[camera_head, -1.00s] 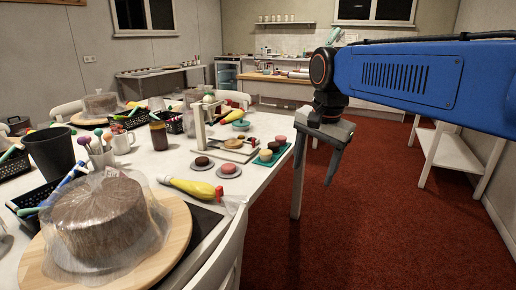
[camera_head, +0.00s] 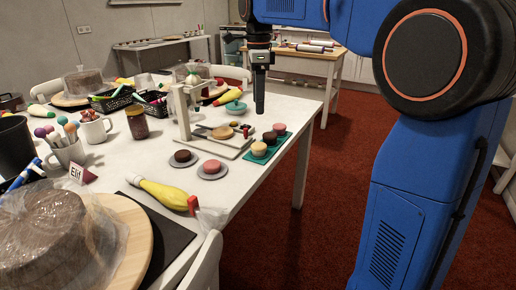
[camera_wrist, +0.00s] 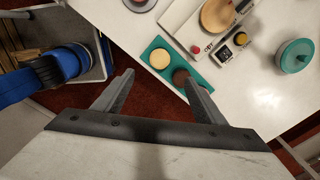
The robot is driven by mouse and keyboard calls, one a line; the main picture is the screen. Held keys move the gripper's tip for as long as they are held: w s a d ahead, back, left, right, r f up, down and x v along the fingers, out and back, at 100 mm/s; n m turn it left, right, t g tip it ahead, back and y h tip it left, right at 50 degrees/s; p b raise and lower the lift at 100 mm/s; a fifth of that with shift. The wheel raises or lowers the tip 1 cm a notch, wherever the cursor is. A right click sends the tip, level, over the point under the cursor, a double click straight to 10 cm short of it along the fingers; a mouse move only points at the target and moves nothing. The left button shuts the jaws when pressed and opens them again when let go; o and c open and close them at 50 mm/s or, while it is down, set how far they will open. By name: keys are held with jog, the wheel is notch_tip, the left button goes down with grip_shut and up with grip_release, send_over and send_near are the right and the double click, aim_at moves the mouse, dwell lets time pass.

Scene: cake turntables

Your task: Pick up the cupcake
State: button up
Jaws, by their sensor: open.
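Several small round cakes could be the cupcake. A teal tray (camera_head: 252,157) at the table's right edge holds a cream one (camera_head: 259,148), a dark brown one (camera_head: 269,138) and a pink one (camera_head: 279,128). A dark one (camera_head: 182,155) and a pink one (camera_head: 212,166) sit on grey saucers. My gripper (camera_head: 259,112) hangs pointing down above the tray area, apart from the cakes. In the wrist view my gripper (camera_wrist: 158,80) is open and empty, with the cream cake (camera_wrist: 155,62) and brown cake (camera_wrist: 181,77) beyond its fingers; the pink one is not seen there.
A scale (camera_head: 210,143) with a tan round piece stands beside the tray. A teal lidded bowl (camera_head: 235,107) is behind. A yellow piping bag (camera_head: 163,194) and a wrapped cake (camera_head: 50,235) lie nearer. Red floor is open right of the table.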

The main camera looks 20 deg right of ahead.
aim_at(259, 145)
notch_tip(259, 145, down, 15)
jog(key=shift+d+f, duration=0.15)
jog(key=c, duration=1.1)
